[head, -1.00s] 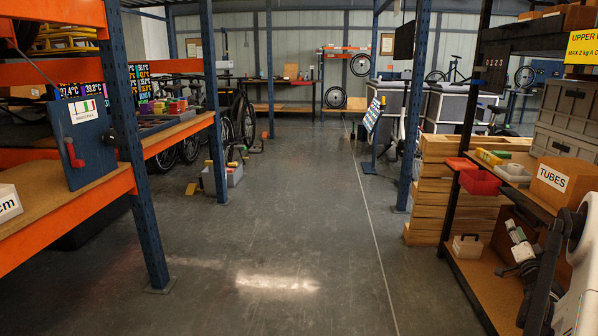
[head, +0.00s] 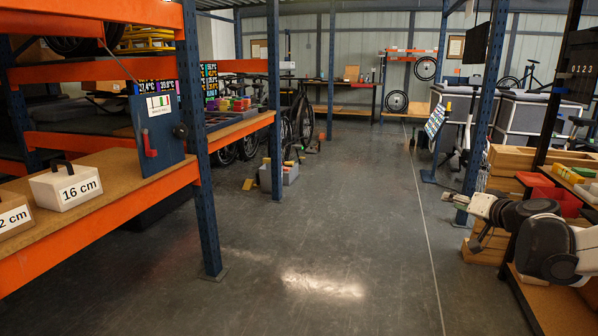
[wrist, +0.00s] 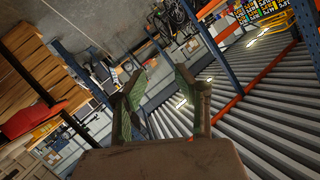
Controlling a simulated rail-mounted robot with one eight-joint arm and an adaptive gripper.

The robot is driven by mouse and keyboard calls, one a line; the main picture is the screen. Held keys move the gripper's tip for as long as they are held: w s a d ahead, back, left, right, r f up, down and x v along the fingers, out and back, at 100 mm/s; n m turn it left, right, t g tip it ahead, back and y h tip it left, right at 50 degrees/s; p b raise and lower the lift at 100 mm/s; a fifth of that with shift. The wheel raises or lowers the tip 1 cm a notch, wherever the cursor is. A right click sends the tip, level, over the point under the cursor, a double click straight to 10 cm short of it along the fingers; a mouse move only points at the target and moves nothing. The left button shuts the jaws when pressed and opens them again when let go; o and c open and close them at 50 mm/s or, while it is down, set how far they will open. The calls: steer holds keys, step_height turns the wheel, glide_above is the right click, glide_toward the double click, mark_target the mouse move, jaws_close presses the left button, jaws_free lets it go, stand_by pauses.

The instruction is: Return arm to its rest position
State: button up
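My arm reaches into the head view from the right edge, over the right-hand shelf. My gripper (head: 450,198) is at its left end, pointing left over the open aisle; it is small there. In the wrist view my gripper (wrist: 160,72) shows two greenish fingers spread well apart, with nothing held between them. The view past the fingers is strongly tilted.
A shelf (head: 110,172) at left bears white boxes, one marked 16 cm (head: 66,185), and a blue panel with a red handle (head: 158,135). Red bins (head: 560,196) and stacked timber (head: 510,160) are near my arm. The aisle floor (head: 300,235) is clear.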

steer(key=s+a+f+n+g, duration=0.25)
steer(key=s+a+g, duration=0.25)
steer(key=s+a, duration=1.2)
steer(key=s+a+f+n+g+h, duration=0.1)
steer(key=s+a+f, duration=0.2)
steer(key=s, duration=0.5)
steer(key=s+a+f+n+g+h, duration=0.1)
steer(key=s+a+f, duration=0.2)
steer(key=s, duration=0.6)
step_height(320, 180, up, 18)
steer(key=p, duration=1.8)
steer(key=shift+r, duration=0.15)
